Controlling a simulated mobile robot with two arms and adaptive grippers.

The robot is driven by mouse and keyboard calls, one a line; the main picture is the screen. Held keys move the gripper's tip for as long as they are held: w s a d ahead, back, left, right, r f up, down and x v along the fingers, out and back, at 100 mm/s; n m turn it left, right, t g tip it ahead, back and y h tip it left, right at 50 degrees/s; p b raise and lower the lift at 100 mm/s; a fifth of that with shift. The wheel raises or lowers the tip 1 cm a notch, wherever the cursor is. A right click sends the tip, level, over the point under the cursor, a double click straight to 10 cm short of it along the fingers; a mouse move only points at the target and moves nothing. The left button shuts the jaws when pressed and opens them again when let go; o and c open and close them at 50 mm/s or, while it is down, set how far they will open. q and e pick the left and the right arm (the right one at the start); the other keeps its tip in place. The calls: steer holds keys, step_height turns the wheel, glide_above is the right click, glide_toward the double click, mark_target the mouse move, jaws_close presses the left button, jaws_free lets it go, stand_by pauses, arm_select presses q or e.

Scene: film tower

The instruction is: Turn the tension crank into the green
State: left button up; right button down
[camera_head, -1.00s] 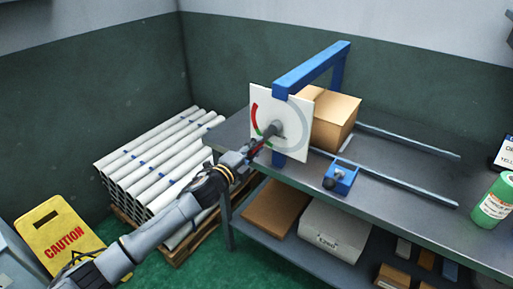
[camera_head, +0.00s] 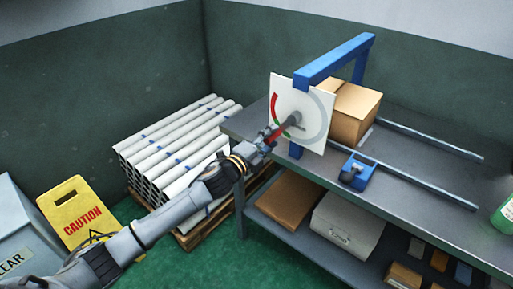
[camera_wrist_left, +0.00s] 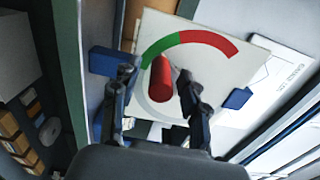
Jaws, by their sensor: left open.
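The tension crank has a red handle (camera_head: 281,131) that sticks out from a grey hub in front of a white dial panel (camera_head: 317,142). The dial carries a red arc and a green arc. My left gripper (camera_head: 268,139) is at the outer end of the handle. In the left wrist view the red handle (camera_wrist_left: 161,78) stands between the two spread fingers of my left gripper (camera_wrist_left: 156,92), with a gap at the right finger. My right gripper is out of view.
The panel hangs on a blue frame (camera_head: 335,60) on a grey metal table (camera_head: 415,170). A cardboard box (camera_head: 355,112) stands behind it. A blue clamp block (camera_head: 357,173) sits by the rails. Stacked white tubes (camera_head: 175,145) and a yellow caution sign (camera_head: 78,213) are left.

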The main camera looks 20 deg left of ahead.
arm_select(q)
steer(key=v, duration=1)
steer(key=shift+s+a, duration=0.2)
steer(key=shift+s, duration=0.1)
steer(key=shift+r, duration=0.1)
